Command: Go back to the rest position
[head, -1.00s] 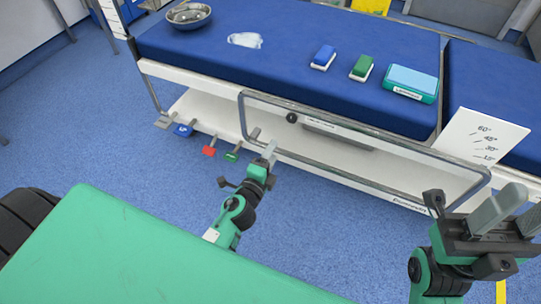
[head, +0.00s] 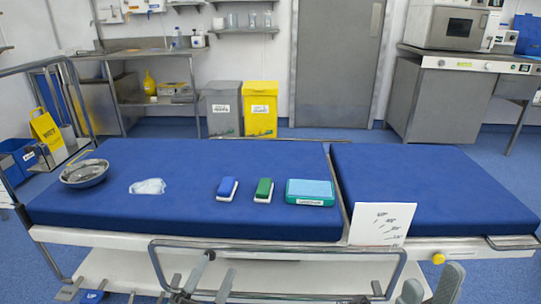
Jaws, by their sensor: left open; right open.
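My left gripper (head: 209,280) shows at the bottom edge, left of centre, as two grey fingertips apart with nothing between them. My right gripper (head: 430,285) shows at the bottom edge, right of centre, also with its two fingers apart and empty. Both appear in front of the near side of the operating table (head: 270,225), below its blue top. The rest of both arms is out of the frame.
On the table lie a metal bowl (head: 84,174), a crumpled white item (head: 148,187), a blue brush (head: 227,188), a green brush (head: 264,190) and a teal box (head: 310,191). A side rail (head: 280,247) and white angle card (head: 381,223) are near the grippers.

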